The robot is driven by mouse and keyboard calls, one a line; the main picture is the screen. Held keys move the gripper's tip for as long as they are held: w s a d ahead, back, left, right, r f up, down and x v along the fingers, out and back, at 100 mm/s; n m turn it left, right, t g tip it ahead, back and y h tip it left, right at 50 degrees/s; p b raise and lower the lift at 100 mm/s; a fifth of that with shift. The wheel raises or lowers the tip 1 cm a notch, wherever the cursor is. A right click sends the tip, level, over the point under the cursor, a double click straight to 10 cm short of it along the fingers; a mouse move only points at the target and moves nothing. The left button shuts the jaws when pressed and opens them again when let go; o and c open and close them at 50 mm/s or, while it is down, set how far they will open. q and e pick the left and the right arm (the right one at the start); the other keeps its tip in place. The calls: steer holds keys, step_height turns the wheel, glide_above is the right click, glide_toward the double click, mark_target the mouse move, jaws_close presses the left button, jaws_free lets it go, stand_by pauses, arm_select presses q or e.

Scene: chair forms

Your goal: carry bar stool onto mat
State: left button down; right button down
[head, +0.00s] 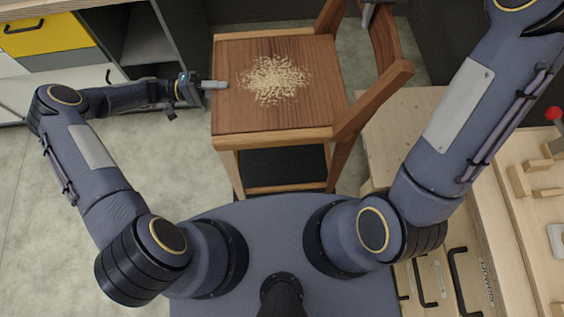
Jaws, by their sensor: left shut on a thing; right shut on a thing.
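The bar stool (230,110) is wooden, with a broad brown seat, pale front edge and a slatted back at the upper right. A heap of pale crumbs or shavings (273,80) lies spread on its seat. My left gripper (217,85) is shut on the left edge of the seat. My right gripper (372,12) shows only in part at the top, shut at the stool's back; its fingertips are mostly hidden or out of frame. A dark flat patch (284,165) shows between the stool's front legs; I cannot tell whether it is the mat.
A cabinet with a yellow drawer (38,37) and a dark open shelf stands at the upper left. A wooden workbench (400,130) with drawer handles and a red knob (553,114) stands close on the stool's right. Bare grey floor (150,165) lies to the left.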

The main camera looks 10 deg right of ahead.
steer(key=shift+d, duration=0.1)
stand_by(0.4)
